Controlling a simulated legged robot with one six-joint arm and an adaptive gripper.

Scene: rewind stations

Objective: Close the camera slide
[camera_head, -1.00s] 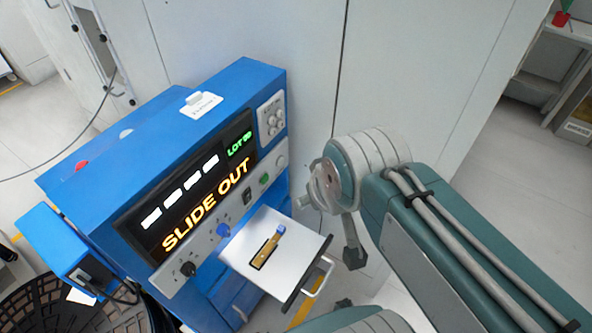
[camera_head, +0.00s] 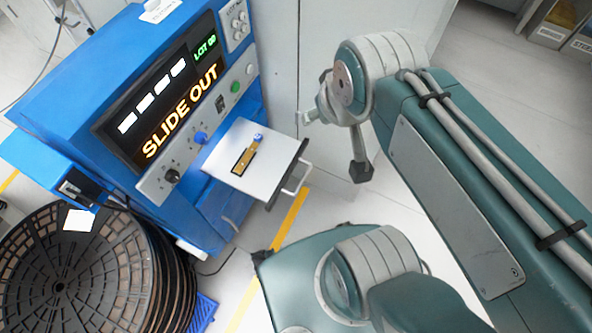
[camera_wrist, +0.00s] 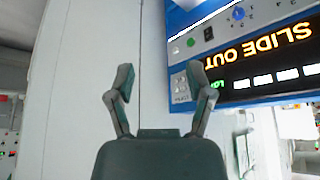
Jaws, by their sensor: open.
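The camera slide (camera_head: 226,180) is a white plate with a dark front edge and a pale bar handle (camera_head: 298,178). It sticks out from the front of the blue machine (camera_head: 80,100). A gold-coloured strip (camera_head: 246,158) with a blue end lies on it. The machine's display (camera_head: 165,95) reads "SLIDE OUT"; it also shows upside down in the wrist view (camera_wrist: 265,60). In the wrist view my gripper (camera_wrist: 161,76) is open, its two fingers spread, with nothing between them. In the head view my wrist is right of the slide, apart from it; the fingers are hard to make out.
A stack of black reels (camera_head: 75,265) stands at the lower left, beside a small blue box (camera_head: 60,165). A pale cabinet wall (camera_head: 315,50) rises behind the slide. A yellow line (camera_head: 290,218) crosses the floor. Open floor lies beyond the slide's handle.

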